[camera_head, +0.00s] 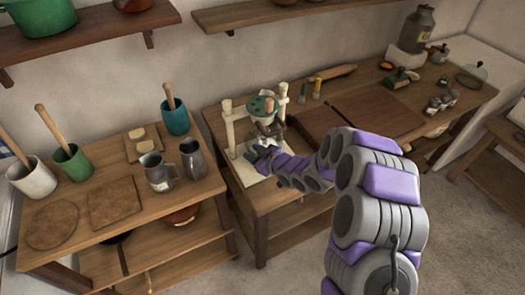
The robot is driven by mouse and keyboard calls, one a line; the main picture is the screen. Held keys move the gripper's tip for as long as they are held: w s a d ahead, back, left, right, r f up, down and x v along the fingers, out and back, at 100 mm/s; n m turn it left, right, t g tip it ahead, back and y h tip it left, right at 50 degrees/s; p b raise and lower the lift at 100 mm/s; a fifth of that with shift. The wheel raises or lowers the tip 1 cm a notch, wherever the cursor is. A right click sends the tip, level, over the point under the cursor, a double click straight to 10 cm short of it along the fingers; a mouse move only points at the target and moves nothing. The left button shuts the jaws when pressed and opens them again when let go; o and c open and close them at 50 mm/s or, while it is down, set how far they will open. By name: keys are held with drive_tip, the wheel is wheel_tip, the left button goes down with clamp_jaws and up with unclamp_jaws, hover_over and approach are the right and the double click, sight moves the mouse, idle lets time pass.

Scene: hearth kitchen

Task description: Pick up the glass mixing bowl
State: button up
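My arm reaches from the lower right to the middle of the picture. My gripper (262,143) is at a small pale wooden frame (229,125) with upright posts, on the near left end of the long table. A round green-topped piece (263,107) is right above and behind the gripper. The fingers are small and dark, and I cannot tell whether they are open or hold anything. A clear, rounded glass piece (471,76) sits at the far right end of the table, well away from the gripper. I cannot tell whether it is the mixing bowl or a lid.
A lower table at left holds two metal pitchers (157,172), a teal pot (175,117), wooden boards (113,203) and utensil crocks (30,178). A large board (378,107), jars and a metal can (415,28) stand on the long table. Shelves (90,38) hang above.

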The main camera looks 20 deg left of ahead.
drive_tip(key=shift+x, duration=0.75)
drive_tip(key=shift+w+f, duration=0.2)
drive_tip(key=shift+f, duration=0.05)
drive_tip(key=shift+w, duration=0.1)
drive_tip(key=shift+d+r, duration=0.2)
drive_tip(key=shift+d, duration=0.1)
drive_tip(key=shift+a+f, duration=0.2)
drive_tip(key=shift+a, duration=0.5)
drive_tip(key=c, duration=0.4)
drive_tip(key=shift+c, duration=0.8)
clamp_jaws()
drive_tip(key=shift+d+r, duration=0.15)
drive_tip(key=shift+d, duration=0.3)
